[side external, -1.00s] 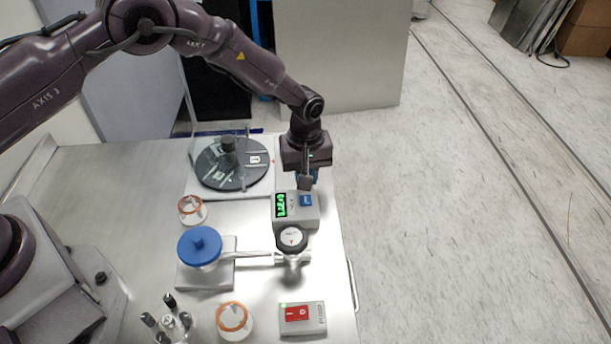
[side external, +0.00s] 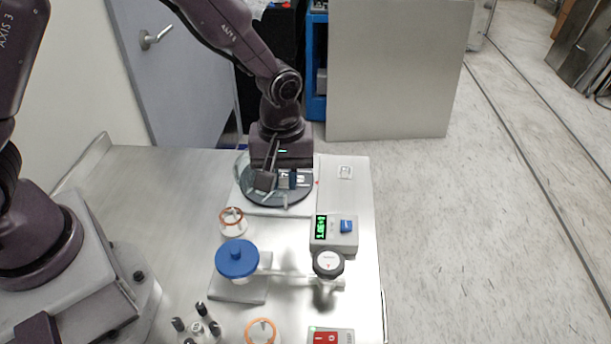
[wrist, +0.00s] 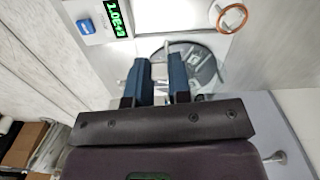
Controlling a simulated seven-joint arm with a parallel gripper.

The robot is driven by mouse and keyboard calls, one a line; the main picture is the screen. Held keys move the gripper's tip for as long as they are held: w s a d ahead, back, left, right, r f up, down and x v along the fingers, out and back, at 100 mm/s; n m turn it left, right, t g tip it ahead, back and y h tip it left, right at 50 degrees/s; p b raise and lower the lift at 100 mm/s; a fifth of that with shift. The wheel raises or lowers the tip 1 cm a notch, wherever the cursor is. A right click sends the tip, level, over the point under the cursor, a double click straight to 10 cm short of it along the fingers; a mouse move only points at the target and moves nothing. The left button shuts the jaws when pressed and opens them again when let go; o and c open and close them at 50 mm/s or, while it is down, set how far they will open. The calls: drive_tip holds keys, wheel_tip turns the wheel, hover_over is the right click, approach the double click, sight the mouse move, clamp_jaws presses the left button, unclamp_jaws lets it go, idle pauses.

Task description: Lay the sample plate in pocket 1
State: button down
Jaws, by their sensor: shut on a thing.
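The round dark disc (side external: 262,196) lies on a pale base at the back of the steel table; it also shows beyond my fingers in the wrist view (wrist: 205,68). My gripper (side external: 281,184) is over the disc, pointing down, and hides much of it. In the wrist view, the blue fingers of my gripper (wrist: 162,72) are close together, shut on the sample plate. The plate itself is mostly hidden by the fingers. I cannot tell which pocket is beneath it or whether it touches the disc.
In front stand a display box (side external: 338,245), a blue-capped vessel (side external: 237,259), a black gauge (side external: 328,263), orange-ringed parts (side external: 232,219), a red-switch box (side external: 328,337) and several dark pegs (side external: 201,309).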

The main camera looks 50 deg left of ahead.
drive_tip(key=w+a+f+n, duration=0.2)
drive_tip(key=w+a+n, duration=0.3)
drive_tip(key=w, duration=0.1)
drive_tip(key=n, duration=1.2)
approach(308, 179)
drive_tip(key=shift+n, duration=0.3)
wheel_tip(308, 179, down, 7)
drive_tip(key=shift+f, duration=0.1)
